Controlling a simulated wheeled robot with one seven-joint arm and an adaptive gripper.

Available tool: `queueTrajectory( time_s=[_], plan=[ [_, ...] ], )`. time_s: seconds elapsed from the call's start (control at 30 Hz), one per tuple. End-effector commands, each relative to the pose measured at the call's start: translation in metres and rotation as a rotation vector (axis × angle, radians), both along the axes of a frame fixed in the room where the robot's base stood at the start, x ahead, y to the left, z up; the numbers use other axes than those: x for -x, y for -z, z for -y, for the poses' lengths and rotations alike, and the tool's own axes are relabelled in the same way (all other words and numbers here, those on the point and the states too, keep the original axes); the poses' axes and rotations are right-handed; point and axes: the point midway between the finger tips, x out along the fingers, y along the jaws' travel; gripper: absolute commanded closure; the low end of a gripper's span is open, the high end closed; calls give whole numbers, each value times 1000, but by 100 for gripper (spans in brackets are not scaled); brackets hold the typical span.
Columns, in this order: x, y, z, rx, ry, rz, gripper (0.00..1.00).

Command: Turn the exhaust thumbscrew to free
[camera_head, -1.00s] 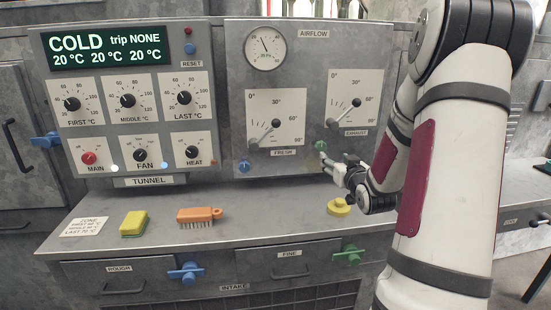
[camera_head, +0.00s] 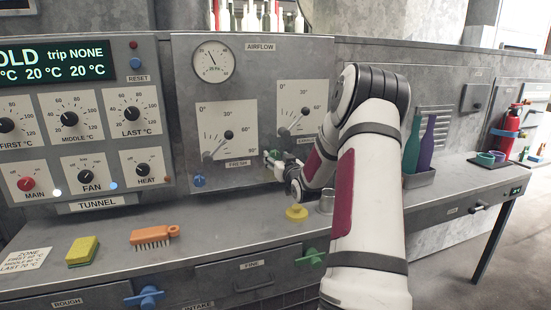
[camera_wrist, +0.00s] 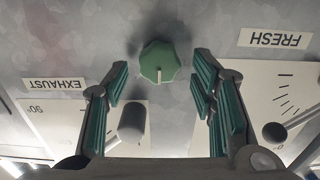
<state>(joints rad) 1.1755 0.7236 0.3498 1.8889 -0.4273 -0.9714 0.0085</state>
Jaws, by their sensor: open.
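The exhaust thumbscrew is a green lobed knob (camera_wrist: 159,62) with a pale mark, on the grey panel, in the upper middle of the wrist view. My gripper (camera_wrist: 160,88) is open, with its green-padded fingers to either side and the knob between the tips; no contact shows. The wrist view is upside down, with the EXHAUST label (camera_wrist: 54,84) at left and the FRESH label (camera_wrist: 275,39) at right. In the head view my gripper (camera_head: 274,160) is at the panel below the exhaust dial (camera_head: 302,107), and I cannot clearly tell the knob from the finger pads there.
A dark lever knob (camera_wrist: 132,122) sticks out near the left finger in the wrist view. A blue thumbscrew (camera_head: 199,181) sits under the fresh dial (camera_head: 229,130). On the bench below are a yellow round piece (camera_head: 296,212), an orange brush (camera_head: 154,236) and a sponge (camera_head: 82,251).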

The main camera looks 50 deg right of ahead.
Motion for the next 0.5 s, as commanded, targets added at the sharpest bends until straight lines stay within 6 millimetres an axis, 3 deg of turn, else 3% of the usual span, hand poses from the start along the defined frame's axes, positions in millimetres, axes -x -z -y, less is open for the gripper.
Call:
queueTrajectory(
  time_s=[0.2, 0.5],
  plan=[
    [-14, 0, 9, -1, 0, -1, 49],
    [-15, 0, 9, -1, 0, -1, 49]
  ],
)
